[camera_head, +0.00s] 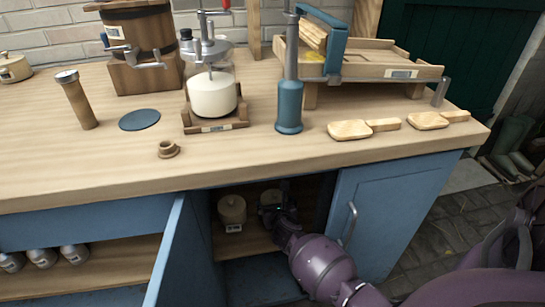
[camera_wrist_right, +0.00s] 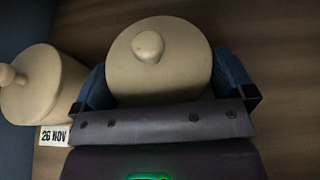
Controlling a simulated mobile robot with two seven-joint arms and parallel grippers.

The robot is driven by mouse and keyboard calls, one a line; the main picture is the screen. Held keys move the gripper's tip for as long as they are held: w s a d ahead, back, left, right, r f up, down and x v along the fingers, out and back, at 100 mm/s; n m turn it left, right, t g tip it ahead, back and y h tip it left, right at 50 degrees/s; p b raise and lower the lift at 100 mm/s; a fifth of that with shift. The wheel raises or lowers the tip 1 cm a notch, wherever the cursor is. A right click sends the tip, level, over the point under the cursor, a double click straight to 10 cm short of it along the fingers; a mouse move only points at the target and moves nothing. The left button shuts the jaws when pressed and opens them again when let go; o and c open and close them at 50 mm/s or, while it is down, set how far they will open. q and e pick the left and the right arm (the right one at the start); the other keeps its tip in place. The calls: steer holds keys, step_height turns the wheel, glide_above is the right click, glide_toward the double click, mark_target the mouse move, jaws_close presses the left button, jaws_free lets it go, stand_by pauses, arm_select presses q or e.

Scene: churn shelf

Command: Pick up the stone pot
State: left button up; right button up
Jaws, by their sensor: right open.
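Two cream lidded stone pots stand side by side inside the open cupboard under the counter. The left pot (camera_head: 231,210) has a small label, which reads "26 NOV" in the wrist view, where this pot (camera_wrist_right: 38,88) is at the left. The right pot (camera_head: 268,197) is partly hidden by my right gripper (camera_head: 279,206) in the head view. In the wrist view its round knobbed lid (camera_wrist_right: 178,72) lies between the two blue fingers of my right gripper (camera_wrist_right: 165,82). The gripper is open, one finger on each side; contact cannot be told. My left gripper is not in view.
The open blue door (camera_head: 172,255) stands left of the cupboard opening, and a blue panel with a handle (camera_head: 380,215) is at its right. The wooden counter (camera_head: 70,165) overhangs the arm. Several jars (camera_head: 42,258) stand on the left shelf. Another lidded pot (camera_head: 14,68) sits on the counter.

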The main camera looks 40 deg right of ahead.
steer(key=shift+r, duration=0.1)
steer(key=shift+w, duration=0.1)
steer(key=c, duration=1.2)
